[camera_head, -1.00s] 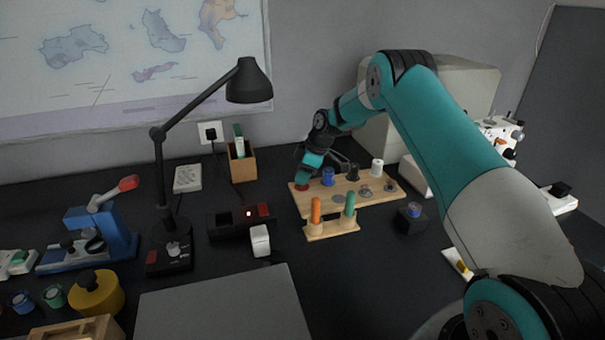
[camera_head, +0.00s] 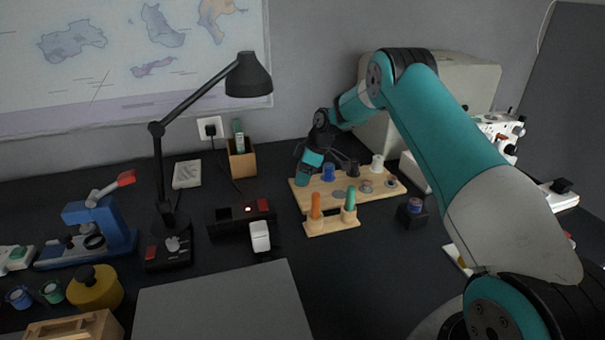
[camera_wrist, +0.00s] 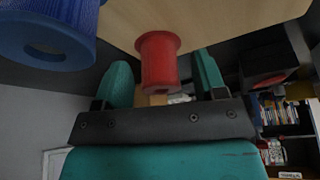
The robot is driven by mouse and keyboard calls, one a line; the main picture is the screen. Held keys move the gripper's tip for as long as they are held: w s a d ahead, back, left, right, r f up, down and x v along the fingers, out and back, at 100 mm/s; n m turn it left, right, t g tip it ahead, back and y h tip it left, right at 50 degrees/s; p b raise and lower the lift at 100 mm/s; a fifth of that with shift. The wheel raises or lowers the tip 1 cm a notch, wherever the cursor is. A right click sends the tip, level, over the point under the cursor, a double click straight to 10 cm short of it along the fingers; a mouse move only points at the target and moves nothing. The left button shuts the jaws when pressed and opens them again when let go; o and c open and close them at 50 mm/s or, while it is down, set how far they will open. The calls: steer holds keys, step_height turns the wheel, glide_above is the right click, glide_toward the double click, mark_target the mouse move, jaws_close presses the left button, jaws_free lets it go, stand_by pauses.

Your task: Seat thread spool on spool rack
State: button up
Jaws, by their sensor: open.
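The wooden spool rack (camera_head: 382,198) stands on the dark desk, with a blue spool (camera_head: 328,173), a black spool (camera_head: 352,168) and a white spool (camera_head: 377,164) along its back. My gripper (camera_head: 302,180) is low over the rack's left end. In the wrist view, a red thread spool (camera_wrist: 158,62) is between my open fingers (camera_wrist: 163,80), with a visible gap on both sides. One end of it meets the pale wood of the board; I cannot tell how deep it sits. The blue spool (camera_wrist: 48,35) is close beside it. The red spool is mostly hidden by my gripper in the head view.
A small stand with orange (camera_head: 316,207) and green (camera_head: 349,200) handles is in front of the rack. A black block (camera_head: 411,215) is to its right. The desk lamp (camera_head: 160,190), black device (camera_head: 240,225) and grey mat (camera_head: 222,305) lie left.

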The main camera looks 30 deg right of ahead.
steer(key=v, duration=1.7)
steer(key=shift+s+d+r, duration=0.1)
steer(key=s+a+r+m+g+p, duration=0.1)
steer(key=s+a+r+p, duration=0.1)
steer(key=s+a+r, duration=0.75)
steer(key=s+a+r+m+p, duration=0.1)
steer(key=s+a+r+p, duration=0.25)
steer(key=s+a, duration=0.6)
steer(key=s+a+m+p, duration=0.1)
steer(key=s+a, duration=0.3)
steer(key=s, duration=0.6)
steer(key=s+a+r+m+g+p, duration=0.1)
steer(key=s+a, duration=0.3)
steer(key=s, duration=0.6)
steer(key=shift+s+a+y, duration=0.15)
steer(key=shift+s+y, duration=0.1)
steer(key=shift+y, duration=0.05)
steer(key=shift+r, duration=0.2)
